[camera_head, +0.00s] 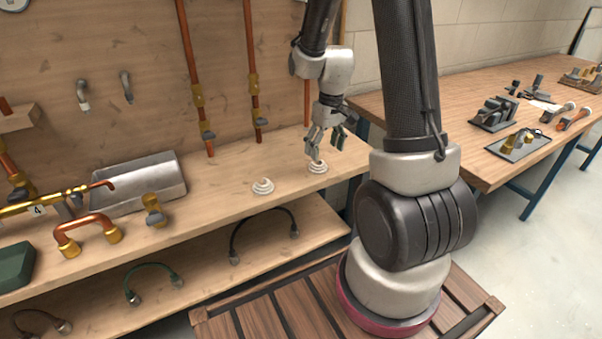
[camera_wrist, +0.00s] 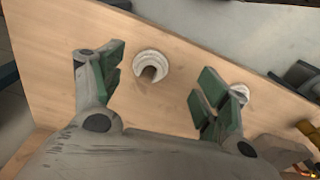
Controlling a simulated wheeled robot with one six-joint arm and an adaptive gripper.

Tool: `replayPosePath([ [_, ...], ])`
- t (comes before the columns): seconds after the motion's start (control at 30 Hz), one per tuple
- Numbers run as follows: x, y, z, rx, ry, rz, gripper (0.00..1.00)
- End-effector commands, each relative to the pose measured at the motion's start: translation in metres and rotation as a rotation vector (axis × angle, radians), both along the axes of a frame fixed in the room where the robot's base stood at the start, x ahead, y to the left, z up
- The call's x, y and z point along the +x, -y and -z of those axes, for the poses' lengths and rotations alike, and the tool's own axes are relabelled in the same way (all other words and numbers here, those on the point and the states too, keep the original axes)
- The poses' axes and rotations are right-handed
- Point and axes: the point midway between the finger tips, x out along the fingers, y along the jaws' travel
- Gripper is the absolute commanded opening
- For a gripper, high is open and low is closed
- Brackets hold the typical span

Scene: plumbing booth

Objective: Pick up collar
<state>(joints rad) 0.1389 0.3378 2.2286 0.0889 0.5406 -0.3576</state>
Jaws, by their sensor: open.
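Two white, stepped, ring-shaped pieces stand on the bench's upper shelf; they look like collars. The right collar (camera_head: 317,168) is directly below my gripper (camera_head: 326,142), close to its fingertips. The fingers hold nothing. The other collar (camera_head: 262,187) stands a little to the left and is clear of the gripper. In the wrist view it is partly hidden behind the right finger (camera_wrist: 239,90).
A metal tray (camera_head: 140,185), a brass valve (camera_head: 155,212) and a copper U-pipe (camera_head: 85,230) lie further left on the shelf. Copper pipes (camera_head: 250,70) rise along the back panel. Hoses (camera_head: 262,225) lie on the lower shelf. A second table (camera_head: 460,150) with fittings stands right.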

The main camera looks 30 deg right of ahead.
Motion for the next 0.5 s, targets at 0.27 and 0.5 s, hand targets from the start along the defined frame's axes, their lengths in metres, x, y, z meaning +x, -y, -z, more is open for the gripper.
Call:
replayPosePath([
  [0.27, 0.02, 0.003, 0.004, -0.019, 0.078, -0.087, 0.75],
  [0.5, 0.023, 0.004, 0.035, -0.018, 0.075, -0.085, 0.75],
])
